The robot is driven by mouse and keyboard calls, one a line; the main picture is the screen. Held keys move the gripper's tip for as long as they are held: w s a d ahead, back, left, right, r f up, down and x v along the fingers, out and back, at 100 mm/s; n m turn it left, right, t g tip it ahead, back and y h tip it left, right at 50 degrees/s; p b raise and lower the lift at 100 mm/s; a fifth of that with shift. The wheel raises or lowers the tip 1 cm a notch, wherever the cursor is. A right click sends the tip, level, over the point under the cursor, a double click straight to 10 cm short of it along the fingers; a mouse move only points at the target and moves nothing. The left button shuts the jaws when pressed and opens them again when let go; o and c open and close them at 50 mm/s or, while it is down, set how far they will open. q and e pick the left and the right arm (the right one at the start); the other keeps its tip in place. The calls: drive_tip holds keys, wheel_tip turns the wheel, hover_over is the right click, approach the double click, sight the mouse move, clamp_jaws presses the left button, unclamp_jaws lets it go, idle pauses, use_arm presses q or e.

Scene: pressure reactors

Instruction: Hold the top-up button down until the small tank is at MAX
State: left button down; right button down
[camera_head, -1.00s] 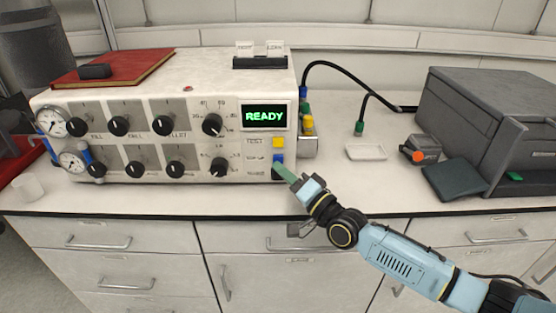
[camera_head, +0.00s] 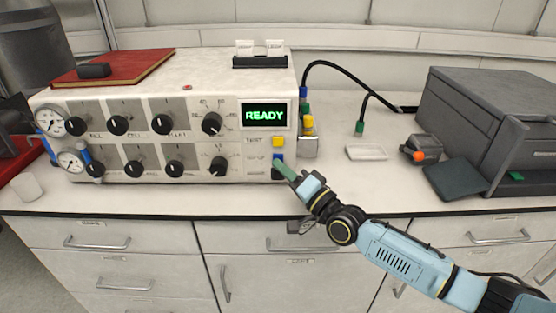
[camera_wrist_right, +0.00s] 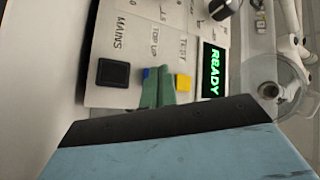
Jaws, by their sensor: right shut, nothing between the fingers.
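The blue top-up button (camera_head: 277,157) is on the right end of the white reactor unit's front panel, below a yellow test button (camera_head: 278,142). My right gripper (camera_head: 282,167) is shut and empty, its green fingertips at the blue button. In the right wrist view the shut fingers (camera_wrist_right: 158,88) cover most of the blue button (camera_wrist_right: 147,72); I cannot tell whether it is pressed in. A small clear vessel (camera_wrist_right: 284,88), perhaps the small tank, is beside the panel; no level or MAX mark is readable. My left gripper is out of view.
The display (camera_head: 264,116) reads READY. A black MAINS switch (camera_wrist_right: 112,73) is close to the fingers. Hoses, a white dish (camera_head: 366,152) and a grey box (camera_head: 480,120) are to the right. The counter in front of the panel is mostly clear.

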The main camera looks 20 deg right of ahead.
drive_tip(key=shift+w+d+b, duration=0.15)
drive_tip(key=shift+w+b, duration=0.25)
drive_tip(key=shift+b, duration=0.05)
idle(0.3)
idle(0.3)
drive_tip(key=shift+s+r+p, duration=0.1)
drive_tip(key=shift+s+p, duration=0.45)
drive_tip(key=shift+p, duration=0.1)
drive_tip(key=shift+s+a, duration=0.25)
drive_tip(key=shift+s, duration=0.05)
drive_tip(key=s+p, duration=0.2)
drive_tip(key=p, duration=0.1)
drive_tip(key=shift+s+a, duration=0.3)
drive_tip(key=shift+a, duration=0.1)
drive_tip(key=shift+s+a+p, duration=0.15)
drive_tip(key=shift+s+p, duration=0.2)
drive_tip(key=shift+s, duration=0.2)
drive_tip(key=shift+s+a+p, duration=0.15)
drive_tip(key=shift+s+p, duration=0.15)
drive_tip(key=shift+s, duration=0.25)
